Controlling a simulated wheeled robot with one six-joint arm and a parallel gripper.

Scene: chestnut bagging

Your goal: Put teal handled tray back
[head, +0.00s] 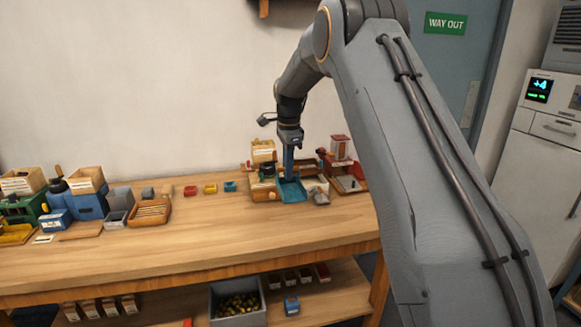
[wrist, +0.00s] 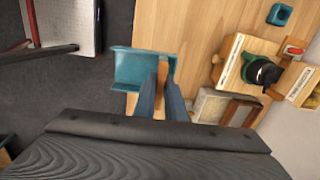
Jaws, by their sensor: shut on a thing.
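The teal handled tray (head: 292,193) is held below my gripper (head: 288,166) at the right part of the bench in the head view. In the wrist view the teal tray (wrist: 128,68) shows just beyond the fingertips and overlaps the bench's edge, with dark floor on its left. My gripper (wrist: 164,68) is shut on the tray's handle, which the fingers largely hide. Whether the tray touches the bench top is unclear.
A wooden device with a dark round part (wrist: 262,72) stands close beside the tray. A small teal bin (head: 230,186) sits left of it, near yellow and red bins (head: 210,188). The bench front (head: 200,235) is clear. A red-topped device (head: 340,150) stands right.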

